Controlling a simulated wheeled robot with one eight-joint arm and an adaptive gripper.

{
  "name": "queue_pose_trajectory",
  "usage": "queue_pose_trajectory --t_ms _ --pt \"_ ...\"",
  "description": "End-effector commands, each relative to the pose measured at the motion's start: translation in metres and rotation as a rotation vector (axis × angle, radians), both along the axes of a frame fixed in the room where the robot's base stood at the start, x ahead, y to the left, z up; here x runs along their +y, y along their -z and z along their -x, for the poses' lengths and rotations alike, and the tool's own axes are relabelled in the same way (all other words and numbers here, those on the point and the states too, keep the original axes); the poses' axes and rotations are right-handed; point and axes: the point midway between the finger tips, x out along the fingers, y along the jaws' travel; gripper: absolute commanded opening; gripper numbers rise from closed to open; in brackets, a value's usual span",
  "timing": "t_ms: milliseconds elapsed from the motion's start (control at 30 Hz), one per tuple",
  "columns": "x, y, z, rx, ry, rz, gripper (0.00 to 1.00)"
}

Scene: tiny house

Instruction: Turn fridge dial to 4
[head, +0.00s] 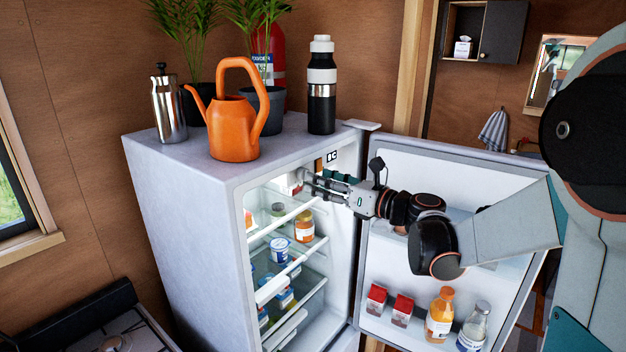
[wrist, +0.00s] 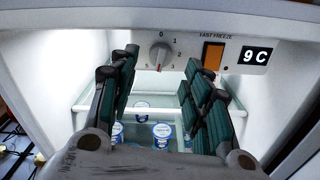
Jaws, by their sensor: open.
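The fridge dial (wrist: 160,56) is a round grey knob on the white panel at the top of the fridge interior, in the wrist view. Numbers 0, 1 and 2 show around its top and right; the lower numbers are partly hidden or too small. Its ridge stands close to upright; I cannot tell exactly which number it marks. My gripper (wrist: 160,75) is open, its dark green-padded fingers to either side of the dial in this view, with nothing between the pads. In the head view my gripper (head: 304,181) reaches into the upper fridge opening, and the dial is not clearly visible.
An orange switch (wrist: 213,55) and a "9 C" display (wrist: 257,56) sit right of the dial. Shelves with tubs (head: 280,249) lie below. The open fridge door (head: 385,255) stands right, close to my arm. An orange watering can (head: 233,130) and a bottle (head: 321,100) stand on top.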

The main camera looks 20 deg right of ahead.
Motion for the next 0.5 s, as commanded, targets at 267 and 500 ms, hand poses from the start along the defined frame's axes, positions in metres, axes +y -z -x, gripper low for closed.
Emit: queue_pose_trajectory --t_ms 267,500 --pt "0.019 0.0 -0.026 0.0 0.0 0.0 0.44" --pt "0.021 0.0 -0.03 0.0 0.001 0.0 0.44"
